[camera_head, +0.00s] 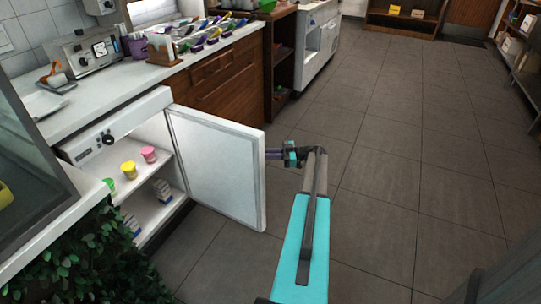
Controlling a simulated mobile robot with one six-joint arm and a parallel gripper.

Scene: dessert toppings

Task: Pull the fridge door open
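The white fridge door (212,168) stands wide open, swung out to the right of the fridge (150,190) under the counter. Inside, a pink cup (148,154), a yellow cup (128,170) and a green cup (109,186) stand on the upper shelf, and small cartons sit on the lower shelf. My gripper (270,154) is at the door's outer side, by its free edge, at the end of my turquoise arm. Its fingertips are partly hidden by the door edge, so I cannot tell whether it grips a handle.
The counter (120,85) above holds a machine (88,50) and a row of colourful items. Wooden drawers (215,82) lie behind the door. Leafy greenery (85,260) fills the lower left. The tiled floor (400,160) to the right is clear.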

